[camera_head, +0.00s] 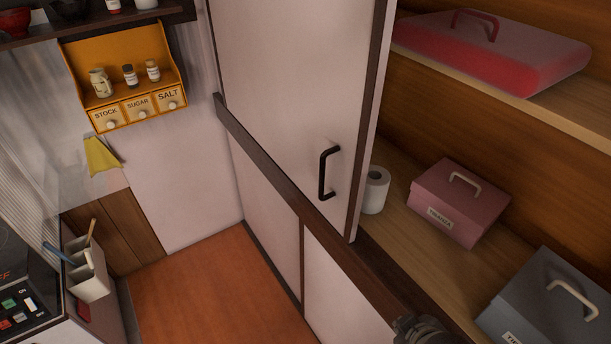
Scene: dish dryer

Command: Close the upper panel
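The upper panel (285,85) is a pale sliding door with a dark frame and a black vertical handle (327,173) near its right edge. It covers the left part of the upper cupboard. The right part of the cupboard stands open and shows its shelves. A dark part of what looks like my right gripper (422,330) shows at the bottom edge, below and right of the handle and apart from it. Its fingers are cut off or too dark to read. My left gripper is not in view.
Inside the opening are a toilet roll (375,190), a pink box (460,202), a grey box (553,300) and a red case (492,50). A dark rail (290,190) runs below the panel. The wooden floor (212,295) is clear. A spice rack (122,75) hangs left.

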